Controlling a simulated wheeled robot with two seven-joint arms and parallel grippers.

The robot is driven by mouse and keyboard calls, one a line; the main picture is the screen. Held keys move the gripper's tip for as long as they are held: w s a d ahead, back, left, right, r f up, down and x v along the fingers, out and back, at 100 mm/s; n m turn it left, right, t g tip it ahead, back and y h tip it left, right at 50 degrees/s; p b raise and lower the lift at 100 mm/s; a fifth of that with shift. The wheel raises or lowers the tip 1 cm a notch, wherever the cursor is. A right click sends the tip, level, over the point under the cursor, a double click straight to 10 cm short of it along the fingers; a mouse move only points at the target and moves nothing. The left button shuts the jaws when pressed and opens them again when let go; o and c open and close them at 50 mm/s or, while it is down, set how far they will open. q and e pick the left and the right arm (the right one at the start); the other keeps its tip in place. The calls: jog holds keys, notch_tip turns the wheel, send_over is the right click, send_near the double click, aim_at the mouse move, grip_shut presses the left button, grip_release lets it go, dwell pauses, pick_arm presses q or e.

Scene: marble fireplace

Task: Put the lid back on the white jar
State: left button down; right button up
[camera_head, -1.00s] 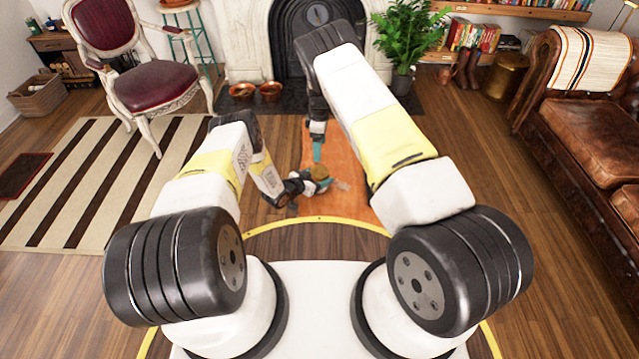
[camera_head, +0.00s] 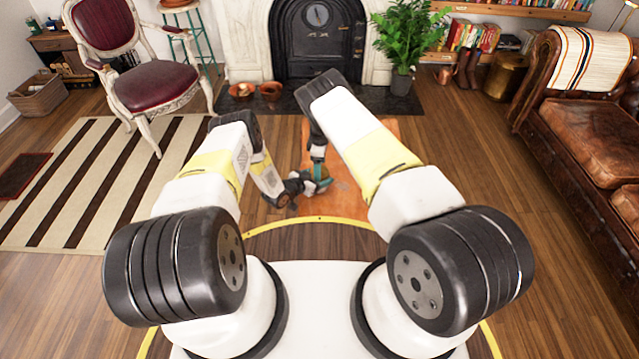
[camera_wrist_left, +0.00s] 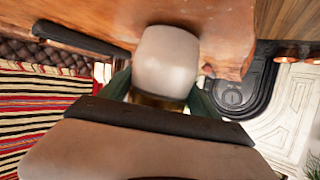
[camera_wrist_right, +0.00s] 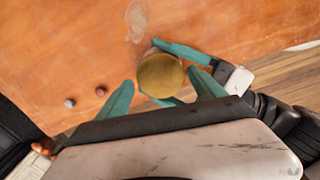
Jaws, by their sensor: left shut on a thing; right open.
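The white jar (camera_wrist_left: 167,62) is held between the teal fingers of my left gripper (camera_head: 317,186) above the orange table; the left wrist view is upside down. The gold lid (camera_wrist_right: 160,76) shows as a round disc in the right wrist view, with the left fingers on either side below it. A gold edge also shows at the jar's top in the left wrist view. The lid appears to be on the jar; I cannot tell how fully it is seated. My right gripper (camera_wrist_right: 162,86) is open, its fingertips on either side of the lid. In the head view the grippers mostly hide jar and lid.
The orange table (camera_head: 346,200) lies under both grippers. A small grey ball (camera_wrist_right: 69,102) and a small red ball (camera_wrist_right: 101,91) lie on it, left of the lid in the right wrist view. The fireplace (camera_head: 318,45) stands beyond. The brown sofa (camera_head: 590,130) is far right.

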jog(key=shift+f, duration=0.85)
jog(key=c, duration=1.3)
jog(key=m, duration=0.6)
jog(key=shift+a, duration=0.1)
jog(key=m, duration=0.4)
jog(key=shift+s, duration=0.1)
jog(key=shift+o, duration=0.2)
jog(key=m, duration=0.3)
jog(key=shift+f+g, duration=0.1)
jog(key=shift+g, duration=0.2)
jog(key=shift+s, duration=0.1)
jog(key=o, duration=1.5)
jog(key=shift+o, duration=0.2)
